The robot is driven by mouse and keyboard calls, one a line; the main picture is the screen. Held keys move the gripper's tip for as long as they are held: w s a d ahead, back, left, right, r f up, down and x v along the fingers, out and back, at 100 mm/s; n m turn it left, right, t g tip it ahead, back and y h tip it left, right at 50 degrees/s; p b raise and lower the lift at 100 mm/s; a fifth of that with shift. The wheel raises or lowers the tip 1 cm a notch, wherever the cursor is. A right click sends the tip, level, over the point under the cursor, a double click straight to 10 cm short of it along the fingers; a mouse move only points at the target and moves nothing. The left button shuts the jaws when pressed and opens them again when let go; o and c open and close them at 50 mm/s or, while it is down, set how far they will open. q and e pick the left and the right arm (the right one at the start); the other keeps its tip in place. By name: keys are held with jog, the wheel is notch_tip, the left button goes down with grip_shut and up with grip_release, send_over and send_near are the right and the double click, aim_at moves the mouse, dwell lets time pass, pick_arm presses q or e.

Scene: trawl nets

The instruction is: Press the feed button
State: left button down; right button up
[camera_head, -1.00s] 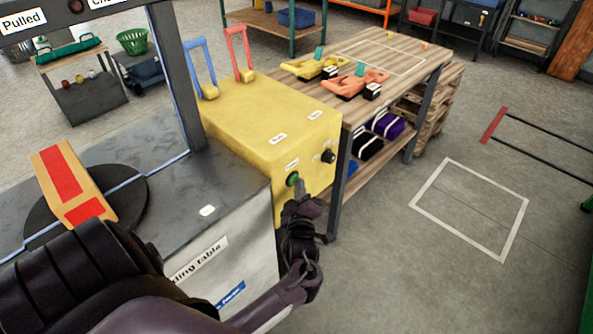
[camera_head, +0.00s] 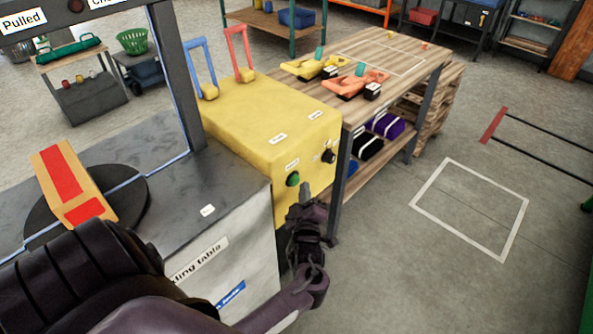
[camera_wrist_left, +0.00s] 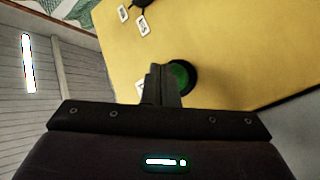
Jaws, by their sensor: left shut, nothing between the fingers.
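The green feed button (camera_head: 292,179) sits on the front face of the yellow control box (camera_head: 262,125), left of a black knob (camera_head: 328,156). It also shows in the left wrist view (camera_wrist_left: 182,75), in a dark ring, partly hidden behind the fingers. My left gripper (camera_head: 305,190) is shut and empty, just right of the button and apart from it in the head view. In the left wrist view its closed fingertips (camera_wrist_left: 158,70) overlap the button's left edge. My right gripper is not in view.
A blue lever (camera_head: 202,65) and a red lever (camera_head: 240,50) stand on the yellow box. A grey table with a dark disc and a red-striped box (camera_head: 72,182) is at left. A wooden workbench (camera_head: 400,62) adjoins the yellow box.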

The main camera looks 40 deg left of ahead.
pick_arm(q)
jog(key=shift+s+d, duration=0.2)
jog(key=shift+d, duration=2.3)
jog(key=s+d+f+m+g+h+p, duration=0.1)
jog(key=s+d+f+m+h, duration=0.2)
jog(key=f, duration=0.5)
jog(key=s+d+f+m+g+h+p, duration=0.1)
jog(key=s+f+m+g+h, duration=0.1)
jog(key=s+f+m, duration=0.45)
jog(key=s+d+f+m+g+h+p, duration=0.1)
jog(key=d+f+m+h, duration=0.15)
jog(key=f, duration=0.75)
jog(key=s+f+m+g+h, duration=0.1)
jog(key=s+f, duration=0.4)
jog(key=s, duration=0.5)
jog(key=s+d+f+m+g+h+p, duration=0.1)
jog(key=s+f+m+g, duration=0.3)
jog(key=s, duration=0.7)
jog(key=s+f+m+g+h, duration=0.2)
jog(key=s+f, duration=0.4)
jog(key=s, duration=0.4)
jog(key=shift+s+d+m+g+p, duration=0.15)
jog(key=shift+d+m+g+p, duration=0.15)
jog(key=shift+m+g, duration=0.65)
